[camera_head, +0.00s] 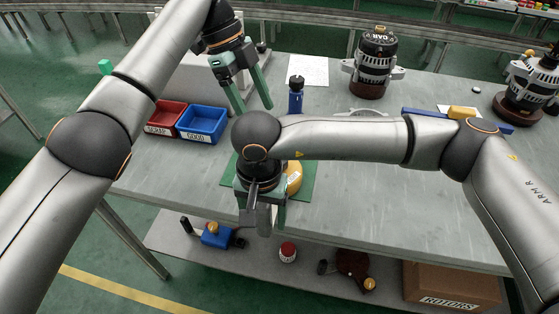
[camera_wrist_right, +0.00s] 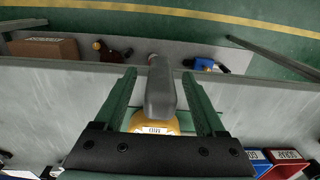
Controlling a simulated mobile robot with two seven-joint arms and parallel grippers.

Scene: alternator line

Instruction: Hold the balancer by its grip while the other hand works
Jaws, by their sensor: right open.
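The balancer's yellow body (camera_head: 294,177) sits at the green mat (camera_head: 306,190) near the front edge of the bench, partly hidden by my right arm. In the right wrist view its labelled yellow body (camera_wrist_right: 152,123) and grey grip (camera_wrist_right: 160,92) lie between the fingers. My right gripper (camera_head: 262,222) points down, open, with a finger on either side of the grip; gaps show in the wrist view.
A red bin (camera_head: 166,117) and a blue bin (camera_head: 203,124) stand at left. A blue bottle (camera_head: 296,98) and an alternator (camera_head: 373,65) stand behind my right arm. A lower shelf (camera_head: 175,238) holds loose parts and a rotors box (camera_head: 450,287). The bench's right front is clear.

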